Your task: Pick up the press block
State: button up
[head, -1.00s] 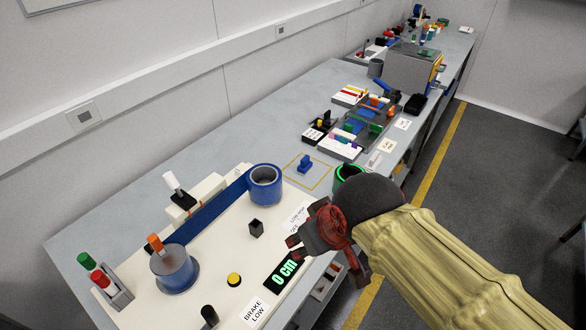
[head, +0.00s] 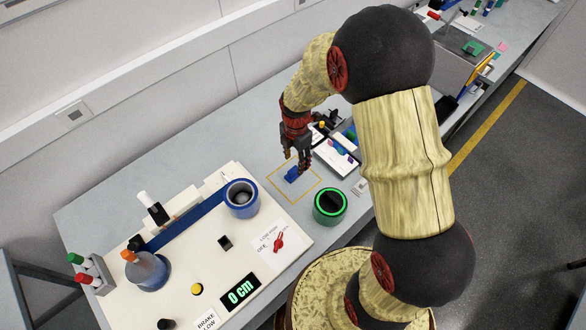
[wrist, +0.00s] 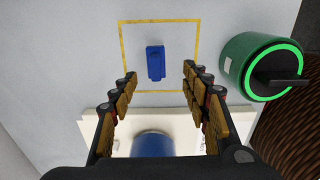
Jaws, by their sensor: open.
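The press block (head: 291,175) is a small blue block with a raised grip. It sits inside a yellow square outline on the grey bench. In the wrist view the block (wrist: 155,63) lies just beyond the fingertips, roughly centred between the two fingers. My gripper (head: 297,163) points down over the outline, with its fingertips close to the block. The fingers (wrist: 159,76) are open and nothing is between them. In the head view the fingers partly overlap the block, so I cannot tell the exact height gap.
A green-ringed dark cylinder (head: 330,206) stands close to the outline, also in the wrist view (wrist: 262,66). A white board (head: 225,270) carries a blue spool (head: 241,197), a display (head: 240,291) and small knobs. Trays (head: 336,158) of parts sit behind the gripper. Bare bench lies left of the outline.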

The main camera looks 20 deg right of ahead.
aim_at(293, 169)
notch_tip(293, 169, down, 3)
jog(key=shift+r, duration=0.1)
jog(key=f, duration=0.3)
jog(key=f+b, duration=0.1)
jog(key=f, duration=0.1)
jog(key=shift+w+a, duration=0.3)
jog(key=shift+a, duration=0.05)
jog(key=c, duration=0.3)
grip_shut()
